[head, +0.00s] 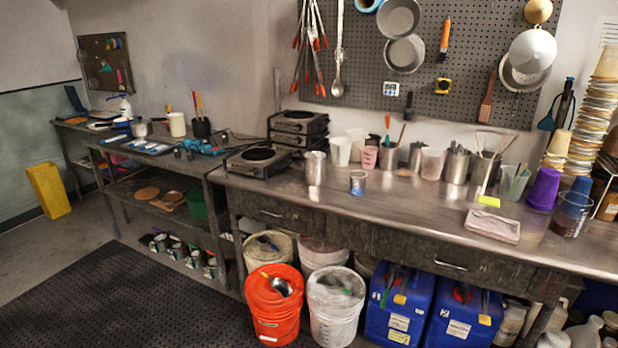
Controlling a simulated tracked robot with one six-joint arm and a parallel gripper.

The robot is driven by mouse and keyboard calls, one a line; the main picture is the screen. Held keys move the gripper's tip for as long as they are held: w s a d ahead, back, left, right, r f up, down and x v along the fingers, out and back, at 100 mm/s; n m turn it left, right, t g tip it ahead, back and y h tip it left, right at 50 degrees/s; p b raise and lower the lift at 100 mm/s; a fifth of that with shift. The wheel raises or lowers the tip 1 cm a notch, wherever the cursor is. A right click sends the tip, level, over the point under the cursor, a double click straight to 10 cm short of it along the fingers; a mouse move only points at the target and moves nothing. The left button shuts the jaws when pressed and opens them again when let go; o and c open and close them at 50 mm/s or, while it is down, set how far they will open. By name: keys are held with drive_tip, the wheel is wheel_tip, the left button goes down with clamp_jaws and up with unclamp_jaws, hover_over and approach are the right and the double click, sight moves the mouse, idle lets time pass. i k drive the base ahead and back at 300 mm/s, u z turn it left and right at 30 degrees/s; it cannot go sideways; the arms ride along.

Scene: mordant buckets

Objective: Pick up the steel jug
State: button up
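A tall plain steel vessel (314,170), which looks like the steel jug, stands upright near the left end of the steel counter (400,206). Its handle or spout cannot be made out. A shorter tin with a blue band (357,183) stands to its right, apart from it. Other steel containers (456,167) holding tools stand farther right along the back of the counter. My gripper is not in view.
An orange bucket (272,308), a white bucket (334,308) and blue jerrycans (398,310) crowd the floor under the counter. A black mat (130,300) lies clear at front left.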

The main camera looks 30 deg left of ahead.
sight(314, 160)
drive_tip(key=u, duration=0.35)
drive_tip(key=i, duration=0.55)
drive_tip(key=u, duration=0.7)
drive_tip(key=i, duration=0.7)
drive_tip(key=u, duration=0.8)
drive_tip(key=i, duration=1.5)
drive_tip(key=u, duration=0.25)
